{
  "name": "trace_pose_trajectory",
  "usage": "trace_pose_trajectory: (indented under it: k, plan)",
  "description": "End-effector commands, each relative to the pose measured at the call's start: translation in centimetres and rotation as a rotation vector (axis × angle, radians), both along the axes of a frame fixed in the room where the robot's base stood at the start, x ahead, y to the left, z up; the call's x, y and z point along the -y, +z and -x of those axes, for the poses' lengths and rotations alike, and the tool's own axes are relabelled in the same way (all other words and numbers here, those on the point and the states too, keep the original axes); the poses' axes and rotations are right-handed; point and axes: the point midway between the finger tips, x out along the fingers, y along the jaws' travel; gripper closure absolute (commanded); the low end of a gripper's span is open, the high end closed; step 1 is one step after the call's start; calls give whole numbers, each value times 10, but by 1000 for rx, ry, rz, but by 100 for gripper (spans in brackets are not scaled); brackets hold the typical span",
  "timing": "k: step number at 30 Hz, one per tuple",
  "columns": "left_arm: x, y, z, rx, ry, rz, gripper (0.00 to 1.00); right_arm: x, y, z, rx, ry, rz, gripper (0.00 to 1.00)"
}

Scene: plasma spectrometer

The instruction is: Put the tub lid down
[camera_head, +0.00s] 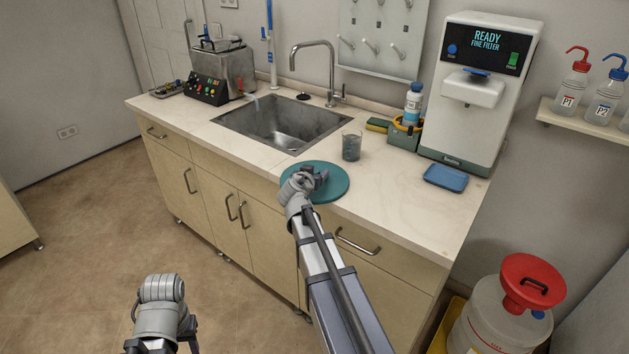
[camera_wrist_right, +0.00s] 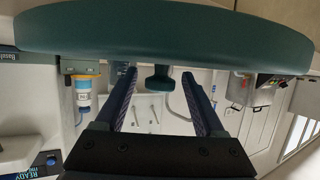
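The tub lid (camera_head: 332,190) is a round teal disc at the counter's front edge, below the sink. Whether it rests flat on the counter or sits slightly above it, I cannot tell. In the right wrist view, which is upside down, the lid (camera_wrist_right: 160,38) fills the top with its knob (camera_wrist_right: 160,78) pointing away from it. My right gripper (camera_head: 314,178) is over the lid. Its fingers (camera_wrist_right: 158,76) stand open on either side of the knob, with a visible gap on both sides. My left gripper (camera_head: 160,345) is at the bottom edge, cut off and away from the counter.
A beaker (camera_head: 351,146) stands just behind the lid. A sink (camera_head: 282,122) is behind to the left. A blue tray (camera_head: 445,178) and a water dispenser (camera_head: 480,95) are to the right. The counter (camera_head: 390,205) is bare between lid and tray. A red-funnelled jug (camera_head: 500,315) stands at lower right.

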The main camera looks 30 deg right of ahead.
Motion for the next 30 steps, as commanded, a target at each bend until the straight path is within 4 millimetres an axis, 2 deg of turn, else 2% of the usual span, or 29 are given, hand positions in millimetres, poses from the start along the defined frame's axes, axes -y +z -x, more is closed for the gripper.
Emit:
trace_pose_trajectory:
  k: [2,18,30]
  plan:
    - [0,0,0,0,0,0,53,0,0,0,0,0,0,39]
    - [0,0,0,0,0,0,53,0,0,0,0,0,0,100]
    - [0,1,0,0,0,0,53,0,1,0,0,0,0,100]
